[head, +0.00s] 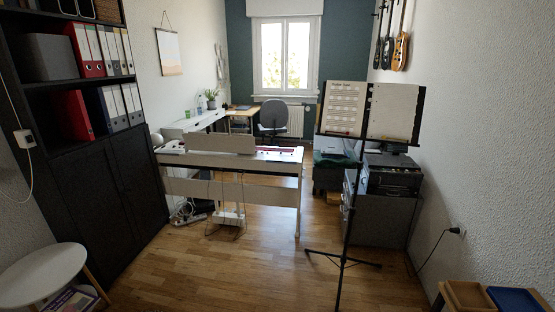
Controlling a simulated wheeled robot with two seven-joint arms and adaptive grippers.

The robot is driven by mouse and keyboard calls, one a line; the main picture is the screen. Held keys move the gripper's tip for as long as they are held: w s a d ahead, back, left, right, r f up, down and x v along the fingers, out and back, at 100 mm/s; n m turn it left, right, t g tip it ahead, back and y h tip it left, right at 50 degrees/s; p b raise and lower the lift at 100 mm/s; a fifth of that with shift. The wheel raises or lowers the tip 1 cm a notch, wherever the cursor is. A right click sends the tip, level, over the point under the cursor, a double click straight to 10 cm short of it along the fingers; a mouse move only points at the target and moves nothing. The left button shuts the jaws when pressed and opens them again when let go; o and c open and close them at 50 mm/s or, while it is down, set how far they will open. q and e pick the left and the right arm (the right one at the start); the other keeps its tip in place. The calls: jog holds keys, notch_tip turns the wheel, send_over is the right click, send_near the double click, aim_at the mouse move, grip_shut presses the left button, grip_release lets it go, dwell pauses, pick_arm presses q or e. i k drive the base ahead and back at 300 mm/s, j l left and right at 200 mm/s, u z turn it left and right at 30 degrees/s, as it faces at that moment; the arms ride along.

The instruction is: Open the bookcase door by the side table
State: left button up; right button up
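A tall black bookcase (60,130) stands along the left wall. Its upper shelves hold binders, and its lower part has two dark doors. The nearer door (85,200) is beside the round white side table (40,273) at the bottom left. The farther door (135,178) is to its right. Both doors look shut. Handles are too dark to make out. Neither of my grippers shows in the head view.
A white digital piano (230,165) stands mid-room. A music stand (345,180) with sheets is at right, its legs spread on the floor. Wooden floor (180,265) between bookcase and stand is clear. Wooden trays (470,295) sit at bottom right.

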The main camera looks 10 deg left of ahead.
aim_at(88, 179)
jog(key=i+u, duration=0.45)
jog(key=i, duration=0.35)
jog(key=i+u, duration=0.3)
jog(key=i+l+u, duration=0.1)
jog(key=i+u, duration=0.2)
jog(key=i, duration=0.2)
jog(key=i+u, duration=0.25)
jog(key=i, duration=0.25)
jog(key=i+u, duration=0.2)
jog(key=i, duration=0.35)
jog(key=i+l+u, duration=0.1)
jog(key=i+u, duration=0.15)
jog(key=i, duration=0.25)
jog(key=i+l+u, duration=0.25)
jog(key=i, duration=0.25)
